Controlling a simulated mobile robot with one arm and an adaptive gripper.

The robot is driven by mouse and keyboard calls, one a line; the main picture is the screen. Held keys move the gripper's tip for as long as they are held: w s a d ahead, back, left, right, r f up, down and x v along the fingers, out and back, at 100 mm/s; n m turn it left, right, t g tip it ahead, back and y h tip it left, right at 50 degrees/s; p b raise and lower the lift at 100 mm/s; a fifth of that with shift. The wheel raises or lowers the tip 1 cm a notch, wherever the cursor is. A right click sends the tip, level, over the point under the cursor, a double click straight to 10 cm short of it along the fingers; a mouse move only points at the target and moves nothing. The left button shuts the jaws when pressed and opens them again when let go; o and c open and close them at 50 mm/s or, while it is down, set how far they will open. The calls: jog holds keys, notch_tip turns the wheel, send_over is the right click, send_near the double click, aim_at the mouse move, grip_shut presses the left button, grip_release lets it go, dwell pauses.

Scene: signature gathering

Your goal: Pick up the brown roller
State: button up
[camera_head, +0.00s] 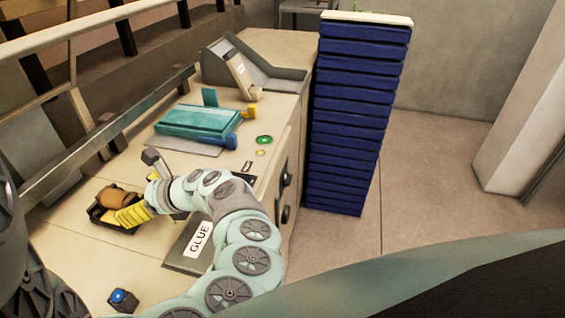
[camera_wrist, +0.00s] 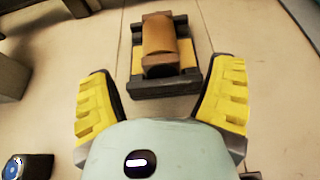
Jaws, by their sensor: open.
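The brown roller (camera_wrist: 160,42) rests in a dark holder (camera_wrist: 165,88) with yellow parts, straight ahead in the wrist view. In the head view the brown roller (camera_head: 122,197) is at the left on the beige counter, in its dark holder (camera_head: 99,215). My gripper (camera_wrist: 163,92) is open and empty, its two yellow fingers apart, with the roller beyond them and between their lines. In the head view my gripper (camera_head: 133,215) is close beside the roller, and a finger hides part of the holder.
A dark plate marked GLUE (camera_head: 200,240) lies under my arm. A small box with a blue button (camera_head: 122,299) is at the front; it also shows in the wrist view (camera_wrist: 14,168). A teal press (camera_head: 197,122) stands farther back. A tall blue stack (camera_head: 350,115) rises at right.

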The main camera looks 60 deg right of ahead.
aim_at(127, 197)
jog(key=p+x, duration=0.2)
jog(key=x, duration=0.1)
jog(key=shift+w+a+r, duration=0.15)
jog(key=shift+w+r, duration=0.05)
jog(key=shift+w, duration=0.25)
jog(key=shift+w+a+f+p, duration=0.25)
jog(key=shift+w+f+p, duration=0.15)
jog(key=shift+w+f, duration=0.15)
jog(key=c, duration=1.4)
